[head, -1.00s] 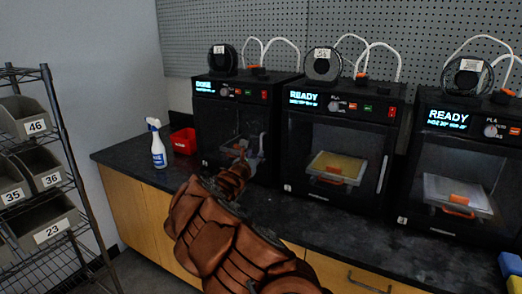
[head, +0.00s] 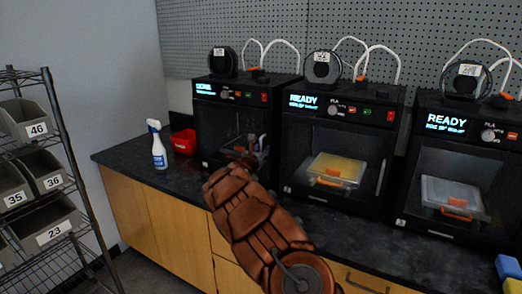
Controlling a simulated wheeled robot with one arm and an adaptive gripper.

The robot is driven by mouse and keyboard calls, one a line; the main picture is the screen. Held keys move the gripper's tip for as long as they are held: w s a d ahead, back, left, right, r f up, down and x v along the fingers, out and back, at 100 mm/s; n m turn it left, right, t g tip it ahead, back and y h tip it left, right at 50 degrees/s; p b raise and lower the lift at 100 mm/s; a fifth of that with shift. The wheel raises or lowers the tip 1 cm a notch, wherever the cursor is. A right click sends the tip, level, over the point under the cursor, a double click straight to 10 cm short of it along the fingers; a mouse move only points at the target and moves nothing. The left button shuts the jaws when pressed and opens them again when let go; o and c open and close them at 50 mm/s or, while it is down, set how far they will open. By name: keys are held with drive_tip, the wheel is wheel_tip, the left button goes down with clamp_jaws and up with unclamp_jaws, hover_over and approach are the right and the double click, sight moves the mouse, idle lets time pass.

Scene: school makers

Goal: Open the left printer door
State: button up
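The left printer (head: 222,119) is a black box with a lit blue display, standing on the dark counter. Its dark front door (head: 222,133) looks closed, though my arm covers its lower right part. My gripper (head: 256,143) is in front of the right side of this door, near where a handle would sit. The gripper is small and dark against the printer, so its fingers, any contact with the handle and the handle itself are hard to make out.
Two more printers, the middle one (head: 340,133) and the right one (head: 457,146), show READY. A spray bottle (head: 158,147) and a red bin (head: 184,142) stand left of the left printer. A wire rack with grey bins (head: 40,165) is at far left.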

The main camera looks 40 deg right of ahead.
clamp_jaws()
idle(0.3)
idle(0.5)
